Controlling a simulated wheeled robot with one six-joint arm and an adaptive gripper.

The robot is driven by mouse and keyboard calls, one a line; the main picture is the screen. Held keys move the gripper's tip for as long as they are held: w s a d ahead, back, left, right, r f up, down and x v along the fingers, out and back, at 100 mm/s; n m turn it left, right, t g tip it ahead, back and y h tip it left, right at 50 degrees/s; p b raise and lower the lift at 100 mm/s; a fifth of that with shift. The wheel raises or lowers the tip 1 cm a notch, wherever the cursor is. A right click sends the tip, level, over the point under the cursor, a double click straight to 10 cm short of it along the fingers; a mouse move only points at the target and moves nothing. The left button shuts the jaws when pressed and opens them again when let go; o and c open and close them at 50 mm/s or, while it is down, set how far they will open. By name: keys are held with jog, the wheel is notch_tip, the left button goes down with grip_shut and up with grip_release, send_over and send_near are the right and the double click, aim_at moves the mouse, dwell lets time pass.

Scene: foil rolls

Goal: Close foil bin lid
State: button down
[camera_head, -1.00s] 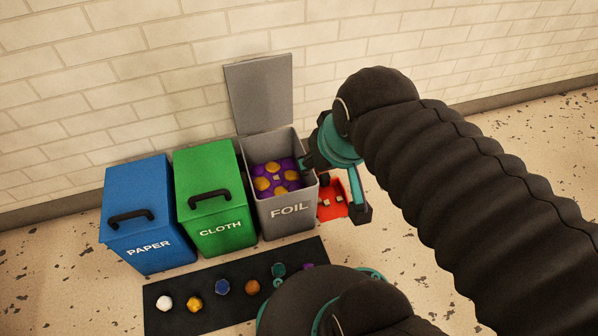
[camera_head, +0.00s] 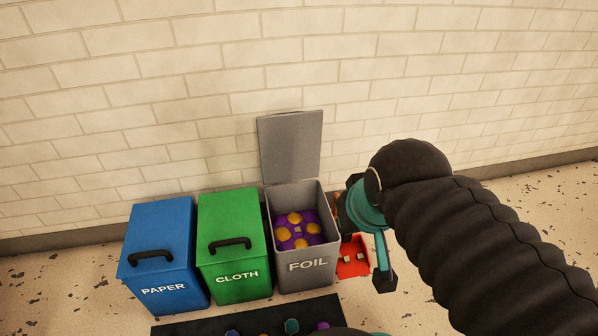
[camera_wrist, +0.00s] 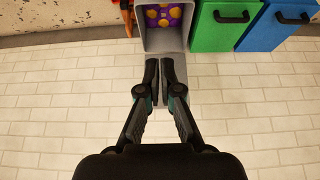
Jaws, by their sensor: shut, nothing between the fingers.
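The grey foil bin (camera_head: 307,266) stands at the right end of the bin row, with purple and gold items (camera_head: 297,230) inside. Its grey lid (camera_head: 290,147) is open, standing upright against the brick wall. In the wrist view, my gripper (camera_wrist: 165,82) is shut and empty, over the grey lid (camera_wrist: 192,72), with the bin opening (camera_wrist: 163,42) just past the fingertips. I cannot tell whether the fingers touch the lid. In the head view my arm is right of the bin, and the fingers cannot be made out clearly.
A green cloth bin (camera_head: 232,235) and a blue paper bin (camera_head: 160,245) stand left of the foil bin, both lids down. A red object (camera_head: 352,262) sits close on its right. A dark mat (camera_head: 190,328) with several small objects lies in front. The brick wall is close behind.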

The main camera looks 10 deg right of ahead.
jog(key=w+g+p, duration=0.3)
jog(key=w+p, duration=0.1)
jog(key=w, duration=3.8)
jog(key=w+r+t, duration=0.1)
jog(key=w+r, duration=0.4)
jog(key=x, duration=0.9)
jog(key=shift+w+f, duration=0.1)
jog(key=shift+f, duration=0.3)
jog(key=shift+s+b, duration=0.45)
jog(key=shift+s, duration=1.45)
jog(key=shift+t, duration=0.3)
